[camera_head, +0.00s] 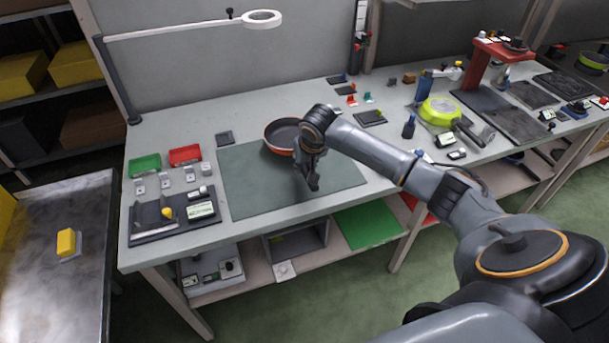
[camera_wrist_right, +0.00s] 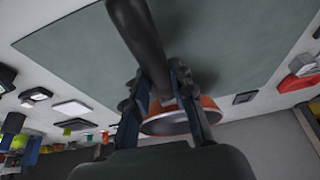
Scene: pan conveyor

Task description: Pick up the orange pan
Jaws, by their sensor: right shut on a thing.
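The orange pan (camera_head: 281,134), with a dark inside and an orange outside, is over the back part of the grey-green mat (camera_head: 250,195) in the head view. My right gripper (camera_head: 309,165) comes down over the pan's near right side and hides part of it. In the right wrist view, the dark handle (camera_wrist_right: 140,40) runs between the two fingers of my right gripper (camera_wrist_right: 160,90), which is shut on it. The pan's orange body (camera_wrist_right: 180,123) shows beyond the fingers. I cannot tell whether the pan touches the mat. My left gripper is not in view.
A yellow-green pan (camera_head: 438,110) lies on the bench to the right. A green bin (camera_head: 145,165) and a red bin (camera_head: 186,154) stand to the left, behind a dark tray (camera_head: 150,232) with small parts. The front of the mat is clear. A lamp arm (camera_head: 180,30) hangs above.

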